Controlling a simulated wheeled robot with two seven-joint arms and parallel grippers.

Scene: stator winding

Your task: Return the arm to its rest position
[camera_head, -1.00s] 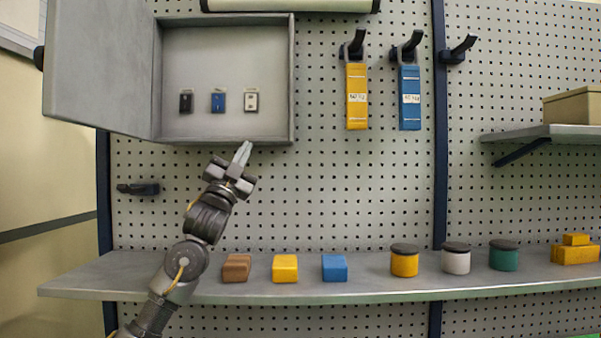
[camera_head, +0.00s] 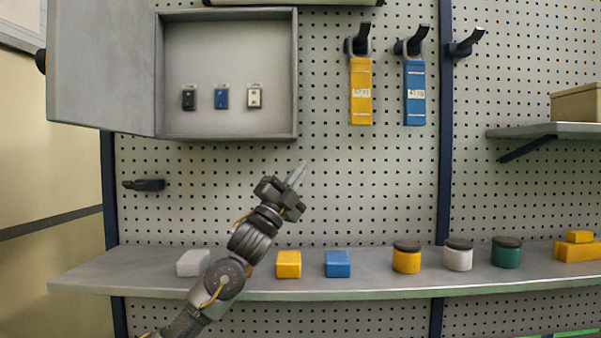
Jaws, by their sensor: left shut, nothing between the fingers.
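My left gripper (camera_head: 297,174) is shut and empty. It is raised in front of the pegboard, below and right of the open grey cabinet (camera_head: 228,20), and points up and to the right. My left arm comes up from the bottom left, passing in front of the shelf (camera_head: 110,270) and hiding part of it. My right gripper is not in view.
On the shelf stand a white block (camera_head: 192,262), a yellow block (camera_head: 288,264), a blue block (camera_head: 337,264) and lidded jars (camera_head: 406,259). Yellow (camera_head: 360,90) and blue (camera_head: 414,90) tags hang on hooks. The cabinet door (camera_head: 100,65) stands open. Pegboard right of the gripper is clear.

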